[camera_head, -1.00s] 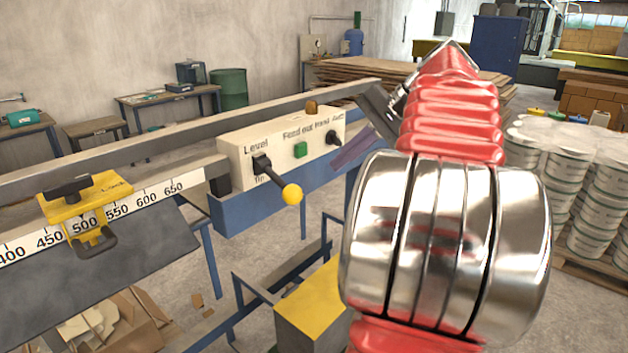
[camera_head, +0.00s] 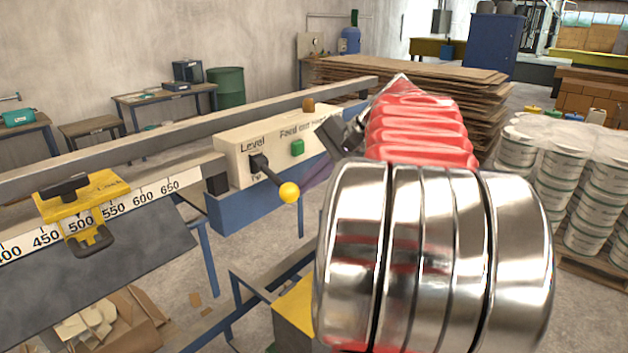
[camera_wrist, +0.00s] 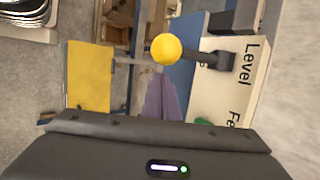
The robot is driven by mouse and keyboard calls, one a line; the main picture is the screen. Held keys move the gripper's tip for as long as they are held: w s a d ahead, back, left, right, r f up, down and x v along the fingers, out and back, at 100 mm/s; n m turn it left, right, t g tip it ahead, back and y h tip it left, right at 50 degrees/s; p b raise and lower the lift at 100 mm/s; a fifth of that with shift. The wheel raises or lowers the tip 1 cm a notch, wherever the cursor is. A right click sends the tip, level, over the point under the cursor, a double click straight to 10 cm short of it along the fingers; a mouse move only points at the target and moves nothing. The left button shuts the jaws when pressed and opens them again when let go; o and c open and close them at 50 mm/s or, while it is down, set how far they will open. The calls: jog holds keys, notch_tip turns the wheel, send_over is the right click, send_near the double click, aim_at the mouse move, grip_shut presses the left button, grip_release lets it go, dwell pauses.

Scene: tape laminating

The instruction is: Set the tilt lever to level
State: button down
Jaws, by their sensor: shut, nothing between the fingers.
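The tilt lever is a black handle with a yellow ball knob (camera_head: 289,192) on the front of a cream control box (camera_head: 232,160). It slants out and down to the right from its pivot, below the word "Level"; a partly hidden label sits under the pivot. In the wrist view the yellow ball (camera_wrist: 166,49) is at the upper middle, its black stem running right. My gripper (camera_head: 306,184) has purple fingers, shut and empty, just right of the ball. In the wrist view the fingertips (camera_wrist: 160,78) end just short of the ball; I cannot tell whether they touch it.
The control box also carries a green button (camera_head: 297,148), and my arm hides its right end. A yellow clamp (camera_head: 80,200) sits on the ruler rail at left. A grey rail runs behind the box. A yellow-topped block (camera_head: 293,308) stands below.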

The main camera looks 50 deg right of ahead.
jog(key=shift+s+a+r, duration=0.3)
jog(key=shift+a+r, duration=0.05)
jog(key=shift+a, duration=0.3)
jog(key=shift+s+r+g, duration=0.15)
jog(key=shift+r+g, duration=0.45)
jog(key=shift+g, duration=0.1)
notch_tip(320, 180, up, 7)
jog(key=w, duration=0.1)
dwell(1.0)
jog(key=shift+w, duration=0.1)
jog(key=shift+r, duration=0.2)
dwell(1.3)
jog(key=shift+r, duration=0.6)
